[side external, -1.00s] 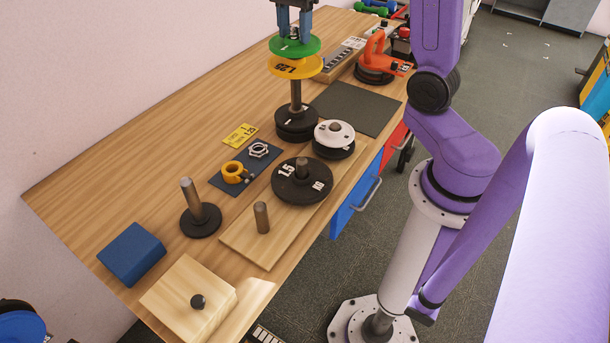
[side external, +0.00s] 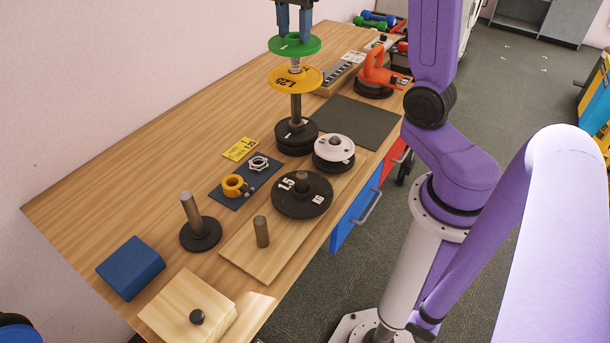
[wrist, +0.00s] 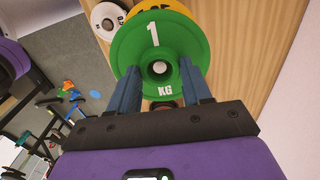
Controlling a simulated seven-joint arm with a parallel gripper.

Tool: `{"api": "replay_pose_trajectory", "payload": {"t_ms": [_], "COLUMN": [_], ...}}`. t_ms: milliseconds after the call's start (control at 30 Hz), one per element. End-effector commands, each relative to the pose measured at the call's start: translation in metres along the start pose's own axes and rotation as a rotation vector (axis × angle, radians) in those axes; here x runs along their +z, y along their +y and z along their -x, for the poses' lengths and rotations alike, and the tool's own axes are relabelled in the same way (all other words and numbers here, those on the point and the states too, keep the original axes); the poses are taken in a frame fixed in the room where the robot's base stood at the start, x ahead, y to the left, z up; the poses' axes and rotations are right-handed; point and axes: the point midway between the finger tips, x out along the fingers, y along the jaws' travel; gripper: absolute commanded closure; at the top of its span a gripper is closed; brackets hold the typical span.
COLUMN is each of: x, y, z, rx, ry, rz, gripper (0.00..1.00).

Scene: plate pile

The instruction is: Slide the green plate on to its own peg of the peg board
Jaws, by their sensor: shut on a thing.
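The green plate (side external: 294,45), marked 1 KG, is held level in my gripper (side external: 294,33), which is shut on it; it also fills the middle of the wrist view (wrist: 136,46). It is high on the tall stand, above the yellow plate (side external: 283,81), with a gap between them. A pale section of the post (side external: 295,66) shows in that gap. I cannot tell whether the green plate is still around the post's top. The wooden peg board (side external: 239,259) has a bare front peg (side external: 262,231), a black plate (side external: 302,206) around its middle peg and a white plate (side external: 345,148) at its far end.
A separate bare post (side external: 191,212) on a black base stands left of the board. A blue block (side external: 130,267), a wooden box (side external: 183,301), a dark pad with collars (side external: 229,199) and a dark mat (side external: 360,122) lie on the table. An orange-handled item (side external: 377,70) stands behind.

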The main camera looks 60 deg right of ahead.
Motion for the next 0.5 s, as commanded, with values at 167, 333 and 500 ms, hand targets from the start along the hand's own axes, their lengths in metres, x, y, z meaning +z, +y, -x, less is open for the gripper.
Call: {"api": "replay_pose_trajectory", "payload": {"t_ms": [167, 333, 500], "x": [0.0, 0.0, 0.0], "y": [-0.001, -0.001, -0.001], "z": [0.008, 0.014, 0.021], "rx": [-0.007, -0.005, -0.006], "ry": [0.001, 0.001, 0.001], "rz": [0.001, 0.0, 0.0], "gripper": [1.0, 1.0, 1.0]}}
